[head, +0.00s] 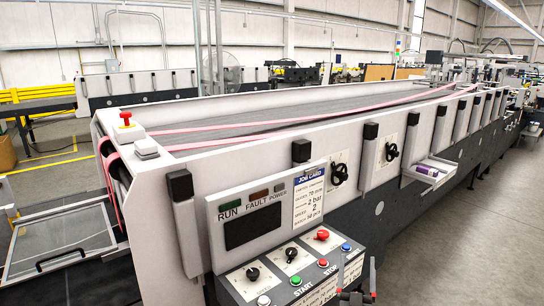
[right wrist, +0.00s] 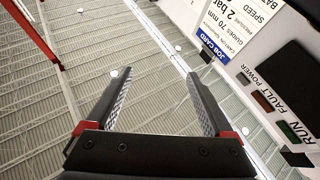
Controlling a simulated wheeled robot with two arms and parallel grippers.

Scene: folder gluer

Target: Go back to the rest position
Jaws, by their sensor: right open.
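My right gripper (head: 357,284) shows at the bottom edge of the head view, in front of the control panel. In the right wrist view its two ribbed fingers (right wrist: 160,76) stand wide apart with nothing between them. The folder gluer (head: 240,135) fills the middle of the head view. Its control panel (head: 275,290) has several buttons and knobs, and a dark screen (head: 252,226) above. The job card (head: 308,194) is beside the screen; it also shows upside down in the right wrist view (right wrist: 228,22). My left gripper is out of view.
A red emergency button (head: 125,118) sits on the machine's left corner. A small tray (head: 431,171) with a purple item sticks out from the machine's side. Grey floor (head: 450,240) is clear at the right.

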